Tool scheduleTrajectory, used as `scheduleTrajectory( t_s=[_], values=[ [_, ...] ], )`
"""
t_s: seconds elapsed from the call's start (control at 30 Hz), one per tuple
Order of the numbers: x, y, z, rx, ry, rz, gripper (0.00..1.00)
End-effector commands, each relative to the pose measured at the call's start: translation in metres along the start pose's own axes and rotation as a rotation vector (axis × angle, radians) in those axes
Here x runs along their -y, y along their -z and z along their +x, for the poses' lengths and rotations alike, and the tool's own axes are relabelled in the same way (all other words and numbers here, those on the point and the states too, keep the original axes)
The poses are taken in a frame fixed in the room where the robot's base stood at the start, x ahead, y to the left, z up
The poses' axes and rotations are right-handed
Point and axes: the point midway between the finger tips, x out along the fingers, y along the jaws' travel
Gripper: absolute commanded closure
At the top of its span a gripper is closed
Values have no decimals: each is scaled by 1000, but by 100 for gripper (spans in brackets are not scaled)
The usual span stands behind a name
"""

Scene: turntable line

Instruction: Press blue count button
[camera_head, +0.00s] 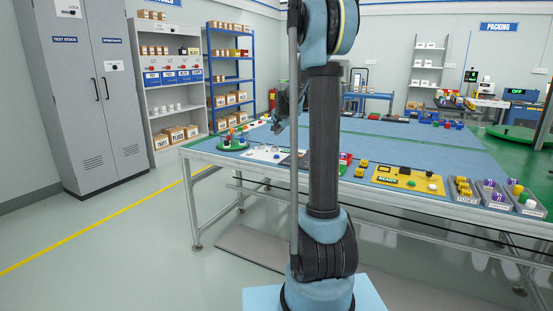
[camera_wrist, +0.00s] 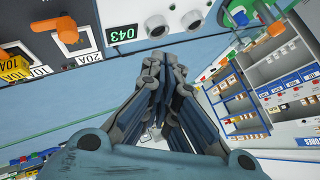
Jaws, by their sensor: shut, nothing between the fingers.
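In the wrist view a white panel with a small dark counter display (camera_wrist: 122,34) reading 043 lies just beyond my fingertips. To the right of the display is a round white-rimmed fitting (camera_wrist: 157,27). Its centre looks greyish, so I cannot tell whether it is the blue count button. My gripper (camera_wrist: 163,62) is shut and empty, with its tips pointing at the panel's edge, just below this fitting in the picture. I cannot tell whether they touch. In the head view my gripper (camera_head: 279,118) is above the table's left part, partly hidden behind my arm.
An orange-handled switch (camera_wrist: 68,32) and yellow 10A fuses (camera_wrist: 14,68) are left of the display. A green-edged round stand (camera_wrist: 251,42) with parts is at the right. The blue-topped table (camera_head: 390,150) carries a yellow panel (camera_head: 408,179) and grey bins (camera_head: 465,191).

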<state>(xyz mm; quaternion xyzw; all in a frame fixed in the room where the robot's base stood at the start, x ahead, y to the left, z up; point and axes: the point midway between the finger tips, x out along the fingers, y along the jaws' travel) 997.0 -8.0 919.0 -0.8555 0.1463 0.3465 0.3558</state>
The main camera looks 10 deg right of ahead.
Motion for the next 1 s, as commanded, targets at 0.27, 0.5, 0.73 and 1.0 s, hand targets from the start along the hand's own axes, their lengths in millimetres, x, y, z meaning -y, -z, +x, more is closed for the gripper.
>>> scheduleTrajectory(
  t_s=[0.27, 0.5, 0.73, 1.0],
  values=[
    [-4, -4, 6, 0, 0, -1, 100],
    [-17, -18, 24, 0, 0, -1, 100],
    [-31, -31, 43, 0, 0, -1, 100],
    [-42, -42, 58, 0, 0, -1, 100]
  ],
)
